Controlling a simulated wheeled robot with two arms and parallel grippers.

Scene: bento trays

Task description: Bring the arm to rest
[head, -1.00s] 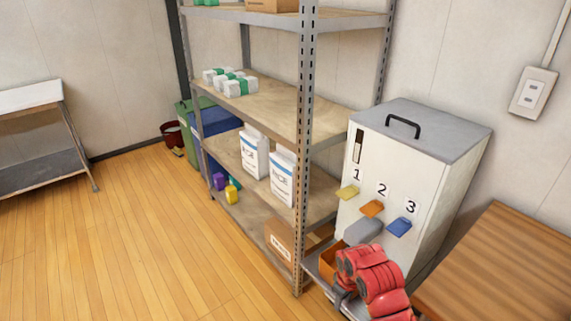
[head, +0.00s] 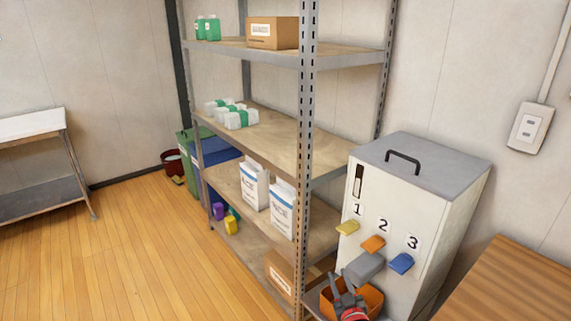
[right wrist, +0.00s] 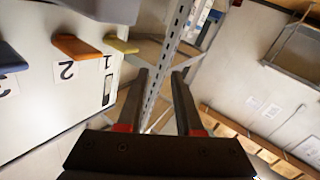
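My right arm, red, shows at the bottom edge of the head view, with its dark right gripper (head: 343,284) in front of an orange bin (head: 372,298). In the right wrist view the gripper's two fingers (right wrist: 158,78) stand apart with nothing between them. Whether the gripper touches the bin cannot be told. My left arm and gripper are not in view.
A white dispenser cabinet (head: 415,205) with levers numbered 1 to 3 stands behind the bin. A metal shelf rack (head: 307,130) holds white bags and boxes to its left. A wooden table (head: 500,290) is at right. The floor at left is clear.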

